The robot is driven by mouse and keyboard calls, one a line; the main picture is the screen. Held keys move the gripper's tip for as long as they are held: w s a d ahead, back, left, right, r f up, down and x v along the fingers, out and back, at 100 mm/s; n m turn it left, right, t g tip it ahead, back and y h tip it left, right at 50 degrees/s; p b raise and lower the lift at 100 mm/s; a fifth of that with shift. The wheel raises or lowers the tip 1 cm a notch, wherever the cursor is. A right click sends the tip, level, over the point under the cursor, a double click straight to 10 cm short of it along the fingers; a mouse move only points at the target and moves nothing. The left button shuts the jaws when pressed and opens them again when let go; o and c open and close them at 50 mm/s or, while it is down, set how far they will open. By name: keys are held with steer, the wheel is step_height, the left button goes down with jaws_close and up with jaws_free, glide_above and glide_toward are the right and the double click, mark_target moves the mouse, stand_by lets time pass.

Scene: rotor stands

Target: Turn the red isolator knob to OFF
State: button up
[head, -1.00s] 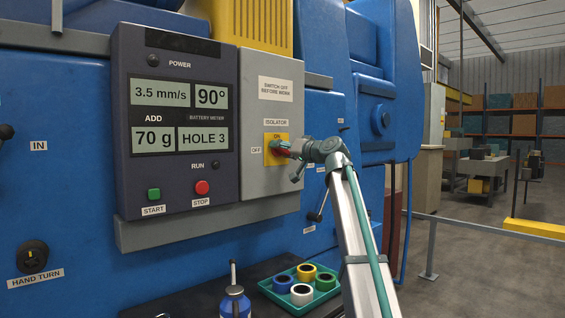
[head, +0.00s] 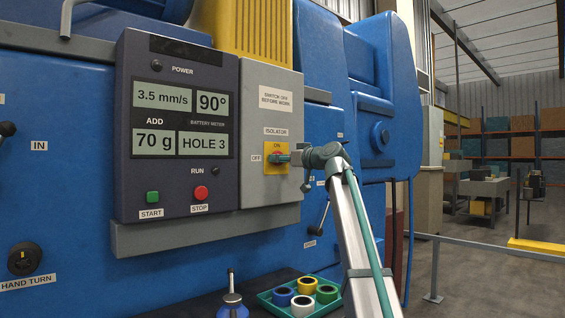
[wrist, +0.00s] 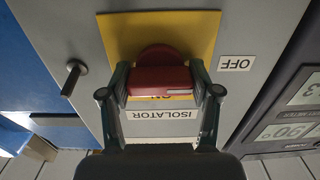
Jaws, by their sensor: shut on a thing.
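The red isolator knob (wrist: 158,80) sits on a yellow plate (wrist: 205,35) on a grey box. My gripper (wrist: 160,86) is shut on the knob, with one finger at each end of its red grip in the wrist view. The wrist view shows the panel upside down. The OFF label (wrist: 236,63) is beside the plate, and the ON label (wrist: 160,98) is partly covered by the grip. In the head view, my gripper (head: 282,158) lies over the yellow plate (head: 269,168) and hides most of the knob. I cannot tell exactly where the knob points.
The grey isolator box (head: 268,190) adjoins a dark display panel (head: 135,180) with START and STOP buttons. A black lever (head: 323,217) is below right of the box. A green tray (head: 266,297) with several coloured rings and a blue bottle (head: 232,308) stand below.

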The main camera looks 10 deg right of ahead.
stand_by(0.3)
steer(key=o, duration=1.2)
steer(key=shift+c, duration=0.2)
steer(key=v, duration=1.2)
